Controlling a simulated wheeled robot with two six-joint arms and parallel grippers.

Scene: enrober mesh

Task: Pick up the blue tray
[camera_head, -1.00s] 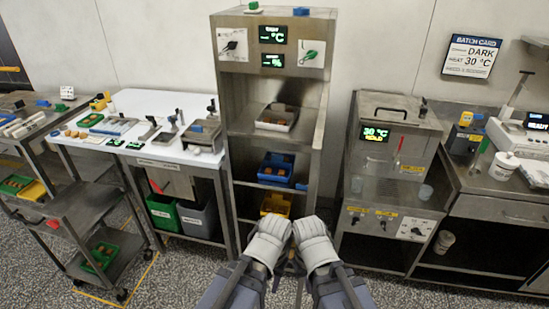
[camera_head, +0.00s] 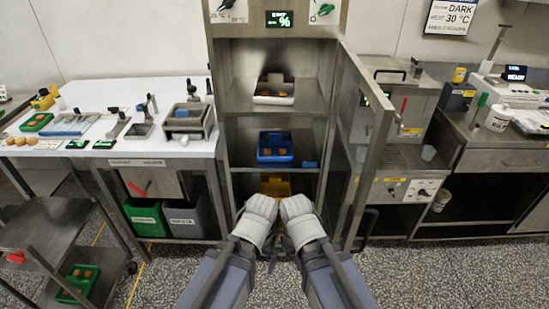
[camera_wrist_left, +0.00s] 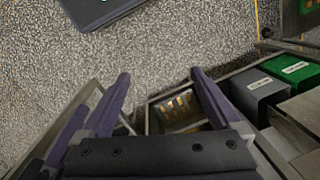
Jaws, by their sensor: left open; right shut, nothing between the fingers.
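The blue tray (camera_head: 276,158) sits on the middle shelf of the open metal cabinet (camera_head: 222,120), with brown pieces in it. My left gripper (camera_head: 262,222) and right gripper (camera_head: 297,210) are close together below and in front of it, apart from the tray. Their fingers are mostly hidden behind my wrists in the head view. In the left wrist view my left gripper (camera_wrist_left: 161,74) is open and empty. The right gripper is shut with nothing in it.
A white tray (camera_head: 273,100) stands on the shelf above, a yellow tray (camera_head: 272,187) below. A white-topped worktable (camera_head: 130,150) is at left. The floor before the cabinet is clear.

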